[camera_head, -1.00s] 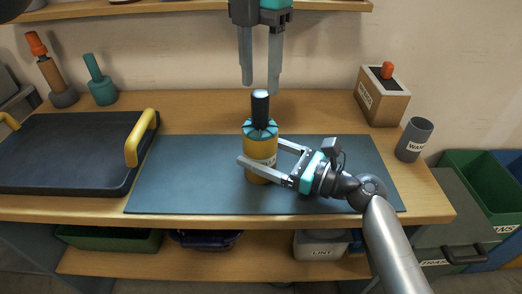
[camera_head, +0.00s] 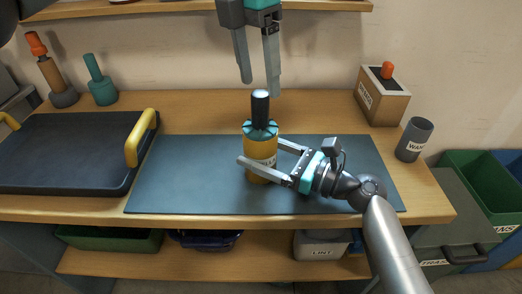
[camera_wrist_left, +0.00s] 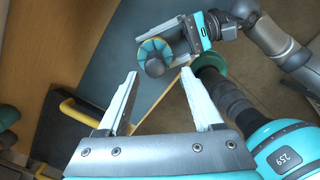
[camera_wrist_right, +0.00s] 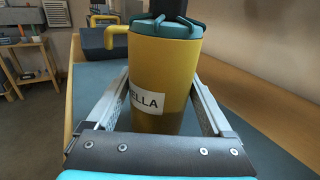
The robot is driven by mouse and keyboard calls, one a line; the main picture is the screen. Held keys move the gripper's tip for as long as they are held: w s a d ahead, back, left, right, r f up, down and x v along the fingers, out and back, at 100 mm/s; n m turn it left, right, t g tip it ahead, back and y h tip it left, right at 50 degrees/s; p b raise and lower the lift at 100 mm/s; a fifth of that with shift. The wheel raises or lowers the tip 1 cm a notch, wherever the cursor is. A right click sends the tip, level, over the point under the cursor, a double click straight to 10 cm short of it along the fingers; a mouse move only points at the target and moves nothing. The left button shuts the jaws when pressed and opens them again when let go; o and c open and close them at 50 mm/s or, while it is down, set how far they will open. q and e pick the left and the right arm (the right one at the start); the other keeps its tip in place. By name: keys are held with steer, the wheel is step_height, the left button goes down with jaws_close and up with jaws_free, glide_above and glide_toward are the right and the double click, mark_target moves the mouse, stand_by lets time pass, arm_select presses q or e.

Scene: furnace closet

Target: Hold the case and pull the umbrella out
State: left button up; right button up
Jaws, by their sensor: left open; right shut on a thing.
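The yellow umbrella case (camera_head: 261,153) stands upright on the dark mat. My right gripper (camera_head: 262,160) is shut on the case, one finger on each side. My left gripper (camera_head: 259,80) is open and empty, above and behind the umbrella handle, with its fingertips apart from it.
A dark tray with yellow handles (camera_head: 75,150) is at the left of the bench. Teal (camera_head: 101,82) and orange-topped (camera_head: 52,72) objects stand behind it. A labelled box (camera_head: 382,97) and a grey cup (camera_head: 414,139) stand at right. The dark mat (camera_head: 190,180) is otherwise clear.

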arm_select(q)
steer(key=shift+s+a+r+m+t+h, duration=0.1)
steer(key=shift+a+r+m+t+h, duration=0.7)
steer(key=shift+m, duration=0.4)
steer(key=shift+x, duration=3.35)
steer(key=shift+s, duration=0.1)
jaws_close()
steer(key=shift+r, duration=0.15)
steer(key=shift+r, duration=4.8)
step_height(320, 180, up, 5)
glide_above(259, 93)
steer(key=shift+d, duration=0.1)
